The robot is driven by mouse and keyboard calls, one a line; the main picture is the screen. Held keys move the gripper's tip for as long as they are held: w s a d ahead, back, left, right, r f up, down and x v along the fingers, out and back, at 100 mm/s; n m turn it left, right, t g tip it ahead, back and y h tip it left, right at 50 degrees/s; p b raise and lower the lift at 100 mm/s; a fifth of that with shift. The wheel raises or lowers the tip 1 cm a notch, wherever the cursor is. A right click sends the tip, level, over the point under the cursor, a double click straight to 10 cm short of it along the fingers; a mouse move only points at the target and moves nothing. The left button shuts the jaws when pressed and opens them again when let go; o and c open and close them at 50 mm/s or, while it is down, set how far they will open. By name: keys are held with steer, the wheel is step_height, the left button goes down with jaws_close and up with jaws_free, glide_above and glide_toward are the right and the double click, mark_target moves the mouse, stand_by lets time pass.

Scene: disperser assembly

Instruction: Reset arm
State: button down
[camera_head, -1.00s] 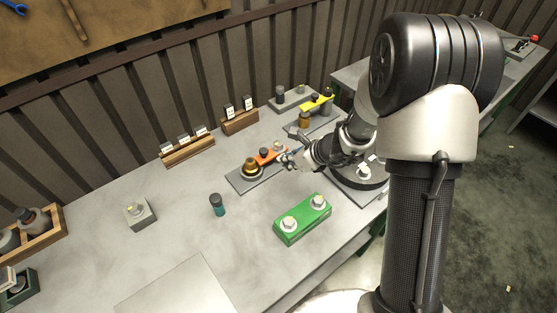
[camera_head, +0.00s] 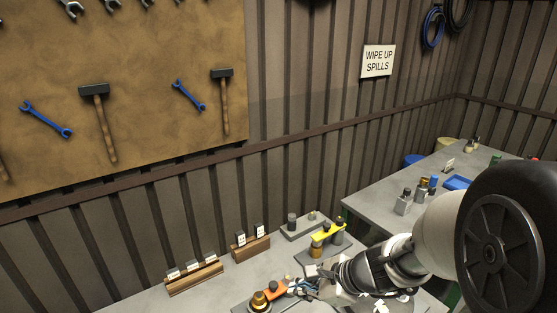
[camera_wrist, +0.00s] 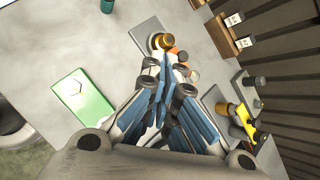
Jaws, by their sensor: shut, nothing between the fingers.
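My gripper (camera_head: 297,286) is low over the grey bench (camera_head: 224,292) in the head view, at the right end of an orange part (camera_head: 274,288) beside a brass-coloured round part (camera_head: 260,301). In the wrist view my gripper (camera_wrist: 163,66) is shut, its fingertips together with nothing seen between them.
A green block (camera_wrist: 83,97) lies left of my gripper in the wrist view. A yellow part (camera_head: 326,233) on round posts stands behind my gripper. Wooden label racks (camera_head: 195,279) line the wall side. Another bench (camera_head: 402,184) stands at the right.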

steer(key=s+r+n+g+h, duration=0.1)
steer(key=s+r+n+h, duration=0.1)
steer(key=s+r+n, duration=0.9)
steer(key=s+d+n+h, duration=0.4)
steer(key=s+d+n, duration=0.4)
steer(key=s, duration=0.3)
steer(key=shift+s+r+n+t+h, duration=0.2)
steer(key=shift+r+n+t+h, duration=0.1)
steer(key=shift+r+n+t, duration=0.15)
